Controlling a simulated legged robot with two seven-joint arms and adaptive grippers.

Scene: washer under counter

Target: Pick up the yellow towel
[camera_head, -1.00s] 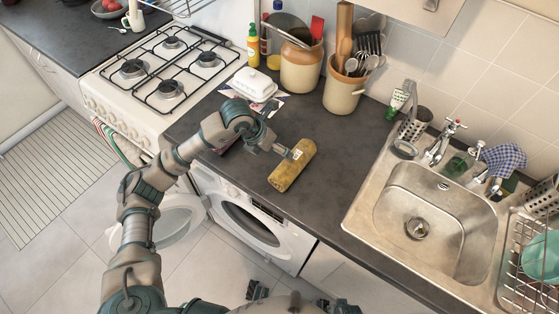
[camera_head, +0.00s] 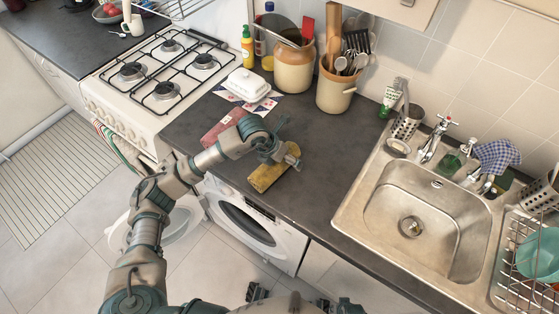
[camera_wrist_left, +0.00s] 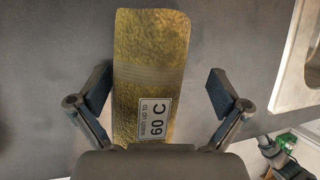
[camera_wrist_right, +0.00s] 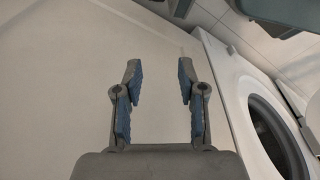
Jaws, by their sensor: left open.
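The yellow towel (camera_head: 265,181) is rolled up and lies on the dark counter above the washer. My left gripper (camera_head: 291,158) is over it and hides part of it in the head view. In the left wrist view the towel (camera_wrist_left: 152,55) runs lengthwise between the spread fingers of my left gripper (camera_wrist_left: 160,88), with a gap on each side. A white "wash up to 60 C" label shows on the towel near the palm. My right gripper (camera_wrist_right: 158,72) is open and empty over a pale floor in the right wrist view.
A red flat item (camera_head: 224,125) and a white butter dish (camera_head: 249,84) lie left of and behind the towel. Utensil pots (camera_head: 337,91) stand at the back. The sink (camera_head: 420,215) is to the right. The washer (camera_head: 252,222) below has its door open. Counter between towel and sink is clear.

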